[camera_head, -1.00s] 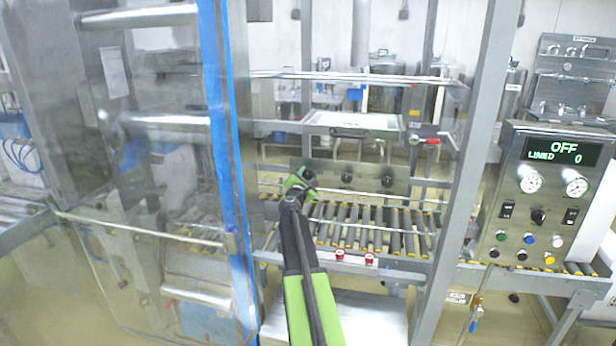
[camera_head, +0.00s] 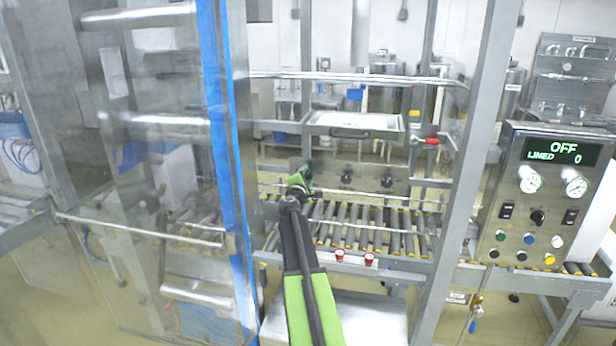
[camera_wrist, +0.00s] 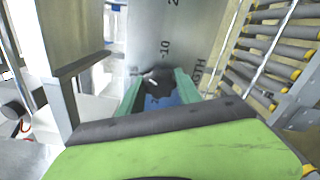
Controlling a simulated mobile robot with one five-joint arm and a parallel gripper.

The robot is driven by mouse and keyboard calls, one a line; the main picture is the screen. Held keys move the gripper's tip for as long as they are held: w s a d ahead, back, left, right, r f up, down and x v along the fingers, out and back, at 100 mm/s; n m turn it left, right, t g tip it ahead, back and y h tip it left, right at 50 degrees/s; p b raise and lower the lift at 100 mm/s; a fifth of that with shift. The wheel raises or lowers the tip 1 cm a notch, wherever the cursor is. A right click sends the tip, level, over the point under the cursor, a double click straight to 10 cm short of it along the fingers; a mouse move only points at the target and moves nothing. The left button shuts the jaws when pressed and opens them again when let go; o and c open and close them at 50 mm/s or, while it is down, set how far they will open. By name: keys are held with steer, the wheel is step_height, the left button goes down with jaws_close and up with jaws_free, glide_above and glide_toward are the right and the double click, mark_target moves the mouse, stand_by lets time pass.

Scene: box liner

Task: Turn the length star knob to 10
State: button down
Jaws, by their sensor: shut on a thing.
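The length star knob (camera_wrist: 160,80) is dark with a small white mark and sits on a steel plate (camera_wrist: 172,30). The plate carries a scale with a printed 10 just beyond the knob and the lettering "GTH" to its right. My gripper (camera_wrist: 159,92) has its green fingers closed on both sides of the knob. In the head view my gripper (camera_head: 302,178) is at the left end of the knob panel (camera_head: 366,168) and mostly hides the knob. Which scale value the knob's mark points to cannot be told.
Two more dark knobs (camera_head: 347,176) sit to the right on the panel. A roller conveyor (camera_head: 375,228) runs below, with red buttons (camera_head: 369,259) on its front rail. A steel post (camera_head: 460,180) and a control box (camera_head: 545,200) reading OFF stand right; a clear door (camera_head: 150,180) stands left.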

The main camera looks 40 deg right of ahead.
steer(key=m, duration=0.6)
steer(key=shift+a+m, duration=0.1)
steer(key=shift+m, duration=0.2)
steer(key=m, duration=0.5)
steer(key=shift+m, duration=0.3)
steer(key=c, duration=0.8)
jaws_free()
steer(key=shift+c, duration=0.2)
steer(key=v, duration=1.7)
steer(key=shift+a, duration=0.2)
